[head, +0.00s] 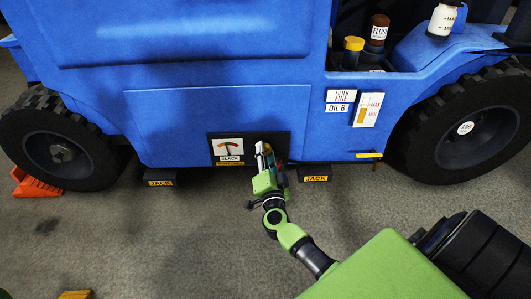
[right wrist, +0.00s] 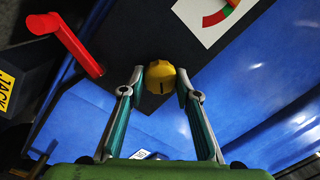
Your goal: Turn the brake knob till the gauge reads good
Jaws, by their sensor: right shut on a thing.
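The yellow brake knob (right wrist: 160,76) sits on a dark panel in the right wrist view, with a dark mark on its face. My right gripper (right wrist: 160,83) has a finger on each side of the knob and is shut on it. In the head view my right gripper (head: 265,160) is at the panel (head: 247,138) and hides the knob. The gauge (head: 228,147) is left of the gripper, a white plate with a coloured arc and a sign reading SLACK under it. The gauge (right wrist: 222,14) is cut off in the right wrist view. My left gripper is not in view.
A red crank handle (right wrist: 68,42) sticks out beside the knob. Signs reading JACK (head: 160,183) stand low on both sides of the panel. The blue vehicle (head: 215,100) has a wheel at each side. Bottles (head: 378,30) stand upper right. The grey floor in front is mostly clear.

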